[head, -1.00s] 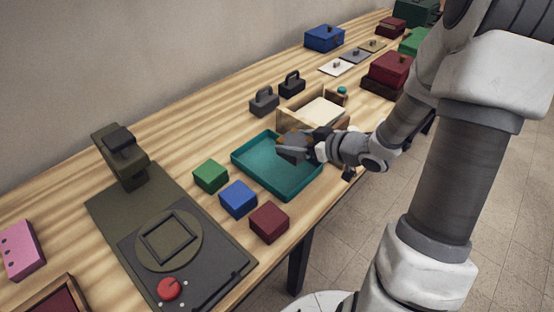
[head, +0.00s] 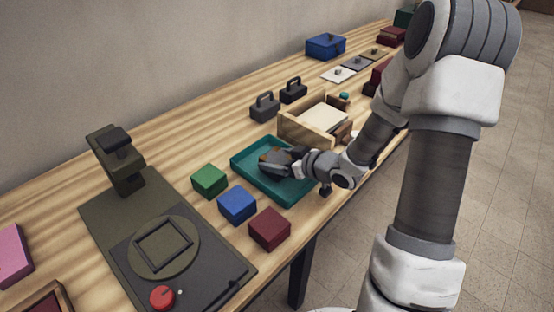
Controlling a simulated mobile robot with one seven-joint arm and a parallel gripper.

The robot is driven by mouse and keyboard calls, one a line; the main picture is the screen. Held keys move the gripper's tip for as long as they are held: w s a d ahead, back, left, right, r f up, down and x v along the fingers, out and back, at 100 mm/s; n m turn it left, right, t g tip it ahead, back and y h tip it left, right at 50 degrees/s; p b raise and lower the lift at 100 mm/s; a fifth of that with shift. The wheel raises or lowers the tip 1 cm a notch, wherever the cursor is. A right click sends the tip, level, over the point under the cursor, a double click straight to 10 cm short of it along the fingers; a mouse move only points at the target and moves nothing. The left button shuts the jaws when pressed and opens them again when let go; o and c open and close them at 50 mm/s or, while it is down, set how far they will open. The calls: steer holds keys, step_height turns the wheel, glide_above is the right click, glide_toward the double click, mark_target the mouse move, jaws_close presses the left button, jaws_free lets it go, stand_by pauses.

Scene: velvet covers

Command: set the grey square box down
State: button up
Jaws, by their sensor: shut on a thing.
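My gripper (head: 277,161) is over the teal tray (head: 246,174), low and close to its floor. It is shut on a small grey thing, which I take for the grey square box (head: 272,168). Brown patches show on top of it. The dark fingers hide part of it, and its outline is hard to tell from them. I cannot tell whether it touches the tray floor. The rest of the tray looks empty.
Green (head: 209,181), blue (head: 237,204) and dark red (head: 269,229) blocks stand left and in front of the tray. A wooden box (head: 290,128) stands close behind it, with two handled weights (head: 265,107) nearby. A dark green press (head: 120,165) stands at left.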

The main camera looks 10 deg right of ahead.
steer(key=shift+f, duration=0.25)
steer(key=o, duration=1.2)
steer(key=shift+r, duration=0.1)
steer(key=shift+o, duration=0.2)
steer(key=shift+r, duration=0.25)
steer(key=p+v, duration=0.3)
steer(key=v, duration=0.7)
steer(key=shift+s+d+r, duration=0.1)
steer(key=shift+s+d, duration=0.05)
steer(key=shift+s, duration=0.1)
steer(key=shift+s+d+r, duration=0.2)
steer(key=shift+s+d, duration=0.1)
steer(key=shift+s, duration=0.25)
